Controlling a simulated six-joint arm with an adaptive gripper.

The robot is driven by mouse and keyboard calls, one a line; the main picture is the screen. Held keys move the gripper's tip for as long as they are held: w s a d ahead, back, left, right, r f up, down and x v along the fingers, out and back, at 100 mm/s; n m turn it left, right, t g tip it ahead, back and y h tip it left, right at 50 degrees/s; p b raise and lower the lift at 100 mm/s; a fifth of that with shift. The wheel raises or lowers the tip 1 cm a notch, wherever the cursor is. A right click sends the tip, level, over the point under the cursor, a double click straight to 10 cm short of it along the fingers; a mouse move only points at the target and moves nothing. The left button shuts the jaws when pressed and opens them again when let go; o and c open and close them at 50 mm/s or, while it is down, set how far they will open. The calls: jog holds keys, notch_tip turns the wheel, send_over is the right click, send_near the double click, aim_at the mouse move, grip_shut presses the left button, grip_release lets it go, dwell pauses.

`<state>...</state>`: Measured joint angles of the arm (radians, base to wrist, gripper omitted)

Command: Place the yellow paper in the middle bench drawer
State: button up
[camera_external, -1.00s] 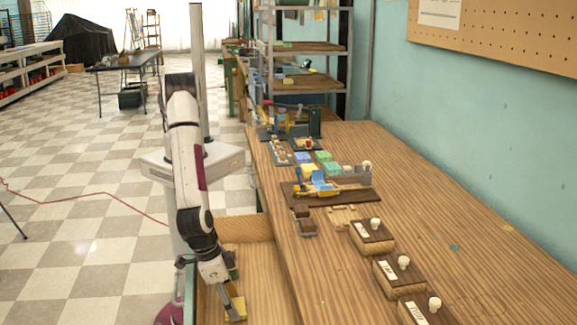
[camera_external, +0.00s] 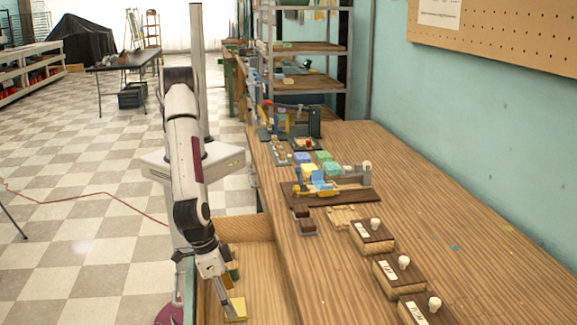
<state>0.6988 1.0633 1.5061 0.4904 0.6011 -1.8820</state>
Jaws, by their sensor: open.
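The yellow paper (camera_external: 237,311) lies flat on the floor of an open wooden bench drawer (camera_external: 252,288), near the bottom of the picture. I cannot tell from this view whether this is the middle drawer. My gripper (camera_external: 229,306) points down into the drawer, with its fingers at the left edge of the paper. It is open. Whether a finger touches the paper is too small to tell. My wrist and fingers hide part of the drawer.
A dark green object (camera_external: 234,270) shows in the drawer behind my gripper. The bench top (camera_external: 325,270) stands right of the drawer. It holds wooden boxes with white knobs (camera_external: 374,236) and a dark board (camera_external: 350,195) with coloured blocks. The bench's right side is mostly clear.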

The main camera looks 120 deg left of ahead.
jog(key=v, duration=1)
jog(key=shift+w, duration=0.1)
dwell(0.4)
jog(key=s+a+r+m+h, duration=0.1)
jog(key=s+a+r+m, duration=0.1)
jog(key=a+r, duration=0.95)
jog(key=s+a+r+m, duration=0.2)
jog(key=a+r, duration=0.7)
jog(key=r, duration=0.5)
jog(key=s+a+r+m+t, duration=0.1)
jog(key=s+a+r+m, duration=0.1)
jog(key=s+a, duration=0.4)
jog(key=s+a+r+m+t+h, duration=0.1)
jog(key=s+a+r, duration=0.3)
jog(key=s, duration=1.1)
jog(key=shift+a+r+m+t, duration=0.3)
jog(key=shift+a+m+t, duration=0.45)
jog(key=shift+a, duration=1.05)
